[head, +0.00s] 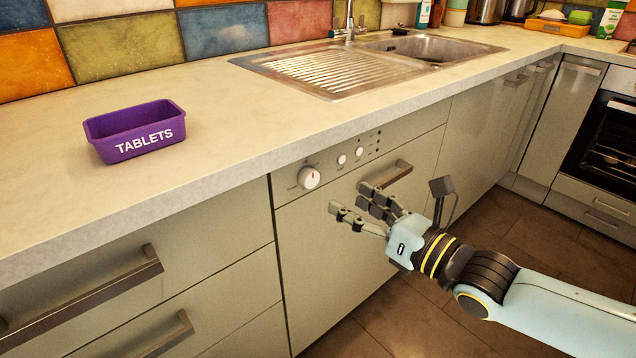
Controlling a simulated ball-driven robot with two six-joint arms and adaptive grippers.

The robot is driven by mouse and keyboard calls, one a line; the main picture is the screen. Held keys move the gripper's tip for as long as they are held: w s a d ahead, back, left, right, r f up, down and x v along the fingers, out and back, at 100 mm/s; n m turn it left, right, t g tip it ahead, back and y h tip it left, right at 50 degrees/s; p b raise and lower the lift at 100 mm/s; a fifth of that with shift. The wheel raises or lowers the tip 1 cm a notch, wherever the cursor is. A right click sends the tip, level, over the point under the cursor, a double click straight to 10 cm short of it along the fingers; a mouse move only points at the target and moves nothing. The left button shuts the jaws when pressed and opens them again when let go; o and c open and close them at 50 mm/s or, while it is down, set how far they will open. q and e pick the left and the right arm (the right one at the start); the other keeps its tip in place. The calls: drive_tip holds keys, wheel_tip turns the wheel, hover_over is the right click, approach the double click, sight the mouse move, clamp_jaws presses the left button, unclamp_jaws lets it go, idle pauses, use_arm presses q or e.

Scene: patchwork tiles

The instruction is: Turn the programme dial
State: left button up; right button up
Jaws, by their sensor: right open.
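The programme dial (309,177) is a round white knob at the left end of the control panel of the built-in dishwasher (335,265), under the counter edge. Two smaller white buttons (350,155) sit to its right. My right gripper (346,200) is open and empty in front of the dishwasher door. Its fingers point left, and their tips are to the right of and lower than the dial, apart from it in the picture. My left gripper is not in view.
A bar handle (387,174) sticks out behind the right gripper. The counter (220,120) overhangs the panel and holds a purple tablets tub (135,130). A sink (430,48) is at the back. Drawer handles (90,305) jut out at lower left. An oven (605,140) stands at right.

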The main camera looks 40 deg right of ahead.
sight(313, 180)
drive_tip(key=w, duration=0.2)
drive_tip(key=w+b, duration=0.1)
drive_tip(key=w, duration=0.2)
drive_tip(key=w+a, duration=0.1)
drive_tip(key=w, duration=0.1)
drive_tip(key=shift+w, duration=0.4)
drive_tip(key=shift+w+a+f, duration=0.1)
drive_tip(key=shift+w+f, duration=0.05)
drive_tip(key=shift+w, duration=0.45)
drive_tip(key=shift+c, duration=0.3)
drive_tip(key=c, duration=1.1)
